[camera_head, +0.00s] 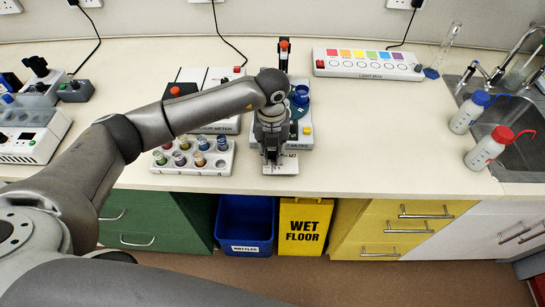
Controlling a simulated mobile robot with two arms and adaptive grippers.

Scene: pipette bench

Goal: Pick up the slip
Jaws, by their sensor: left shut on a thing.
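A pale slip (287,168) with small dark print lies at the front part of the counter, right under my left gripper (272,160). My left gripper points down and is shut on the slip; its fingers cover the slip's far and left part. I cannot tell whether the slip is clear of the counter. My right gripper is not in view.
A rack of vials (193,168) stands close left of the gripper. A white instrument with a blue part (301,96) is just behind it. A light box (366,65) stands farther back. Bottles (487,148) stand by the sink at right. The counter between is clear.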

